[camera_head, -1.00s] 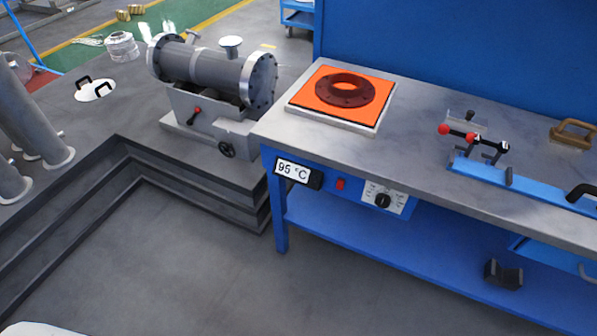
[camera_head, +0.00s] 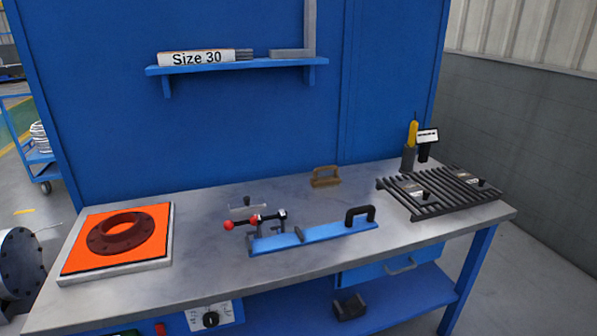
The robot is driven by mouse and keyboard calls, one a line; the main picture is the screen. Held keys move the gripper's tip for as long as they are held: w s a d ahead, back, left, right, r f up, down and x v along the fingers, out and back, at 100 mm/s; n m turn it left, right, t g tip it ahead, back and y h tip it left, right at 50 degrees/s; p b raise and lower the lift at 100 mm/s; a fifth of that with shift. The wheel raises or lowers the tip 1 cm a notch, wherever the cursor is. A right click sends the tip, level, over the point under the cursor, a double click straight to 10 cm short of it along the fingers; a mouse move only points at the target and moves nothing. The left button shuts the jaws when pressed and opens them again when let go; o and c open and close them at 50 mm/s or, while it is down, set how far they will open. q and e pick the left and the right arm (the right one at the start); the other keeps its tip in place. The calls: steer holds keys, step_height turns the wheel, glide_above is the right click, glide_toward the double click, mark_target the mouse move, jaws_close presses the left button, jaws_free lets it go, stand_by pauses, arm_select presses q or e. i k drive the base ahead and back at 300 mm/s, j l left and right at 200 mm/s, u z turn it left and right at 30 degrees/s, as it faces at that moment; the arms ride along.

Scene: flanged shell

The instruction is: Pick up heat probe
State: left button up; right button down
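A yellow-handled tool, which looks like the heat probe (camera_head: 412,133), stands upright in a small grey holder (camera_head: 408,158) at the back right of the workbench. A dark device with a white label or display (camera_head: 428,137) stands right beside it; I cannot tell whether the two are joined. Neither of my grippers shows in the head view.
The workbench (camera_head: 215,258) carries an orange hot plate (camera_head: 155,245) with a dark red flange ring (camera_head: 121,234), a blue clamp fixture (camera_head: 320,234), a brown-handled block (camera_head: 325,177) and a black slatted rack (camera_head: 443,193). A shelf (camera_head: 240,67) hangs above.

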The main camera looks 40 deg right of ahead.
mark_target(413, 127)
steer(key=z, duration=1.85)
steer(key=k+u, duration=0.15)
steer(key=u, duration=1.6)
steer(key=z, duration=1.75)
steer(key=i+l+u, duration=0.1)
steer(key=u, duration=0.3)
steer(key=i+l+u, duration=0.15)
steer(key=u, duration=0.2)
steer(key=i+l+u, duration=0.2)
steer(key=u, duration=0.2)
